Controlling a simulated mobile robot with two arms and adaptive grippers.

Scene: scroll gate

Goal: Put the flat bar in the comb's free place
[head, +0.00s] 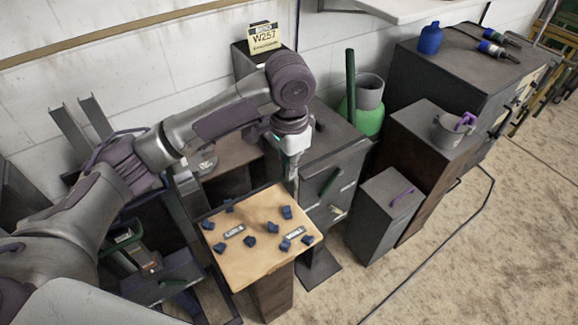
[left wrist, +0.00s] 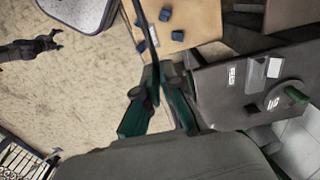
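My left gripper (head: 291,160) hangs over the back right corner of the small wooden-topped table. In the left wrist view its fingers (left wrist: 158,85) close on a thin dark bar (left wrist: 146,38), which I take for the flat bar. The bar sticks out past the fingertips and crosses the view of the table's edge. In the head view it is seen nearly edge-on and hard to make out. I cannot pick out the comb with certainty. A dark forked shape at the left of the left wrist view looks like my right gripper (left wrist: 52,42), fingers apart, over bare floor.
The wooden table (head: 262,270) carries several small dark blue blocks and two labels. A grey cabinet (head: 345,165) with a green handle stands behind it. Lower boxes (head: 380,225) with purple handles stand right. Floor at the front right is clear except for a black cable (head: 430,265).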

